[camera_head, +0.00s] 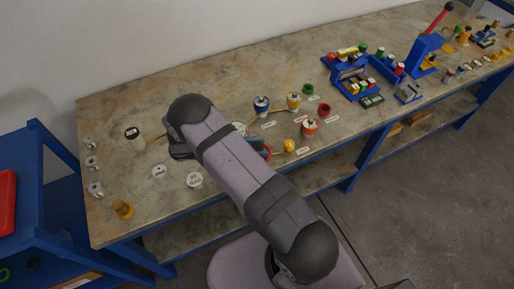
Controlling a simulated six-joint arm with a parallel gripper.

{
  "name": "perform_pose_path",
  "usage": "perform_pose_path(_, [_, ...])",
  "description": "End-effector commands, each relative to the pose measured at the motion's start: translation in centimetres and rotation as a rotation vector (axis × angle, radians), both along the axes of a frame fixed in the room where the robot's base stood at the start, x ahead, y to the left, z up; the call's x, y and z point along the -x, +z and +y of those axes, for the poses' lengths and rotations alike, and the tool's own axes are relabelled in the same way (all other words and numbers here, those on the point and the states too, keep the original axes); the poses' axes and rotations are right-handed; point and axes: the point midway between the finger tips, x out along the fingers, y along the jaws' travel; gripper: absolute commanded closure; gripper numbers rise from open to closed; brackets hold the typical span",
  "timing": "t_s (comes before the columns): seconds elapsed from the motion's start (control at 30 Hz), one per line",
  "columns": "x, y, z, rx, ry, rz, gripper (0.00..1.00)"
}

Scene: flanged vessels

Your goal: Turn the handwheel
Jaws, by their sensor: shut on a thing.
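My gripper (257,144) is mostly hidden behind my own arm. A small dark part of it shows just right of the arm, over the bench. It is shut on a red rimmed thing, which looks like the handwheel (267,154); only a sliver of its rim shows. The fingertips and the exact grip cannot be made out. Flanged vessels stand close by: a blue-topped one (261,104), a yellow-topped one (293,101) and an orange-red one (309,127). A yellow knob-like piece (289,146) sits right of my gripper.
Blue fixtures (352,77) stand to the right. A blue cart (40,180) is at the left. A wall runs behind.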

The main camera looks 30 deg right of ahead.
Motion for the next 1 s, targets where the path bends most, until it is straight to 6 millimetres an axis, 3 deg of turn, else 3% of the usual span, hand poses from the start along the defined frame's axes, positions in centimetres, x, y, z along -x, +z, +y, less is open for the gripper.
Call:
perform_pose_path(0.23, [-0.09,-0.20,-0.03,0.001,-0.104,-0.002,0.91])
perform_pose_path(0.53, [-0.03,0.05,0.02,0.000,-0.109,0.000,0.91])
perform_pose_path(0.57, [-0.03,0.06,0.03,0.000,-0.109,0.000,0.61])
perform_pose_path(0.6, [-0.03,0.06,0.03,0.000,-0.109,0.000,0.52])
perform_pose_path(1.0, [-0.15,0.07,0.33,-0.001,-0.109,-0.002,0.50])
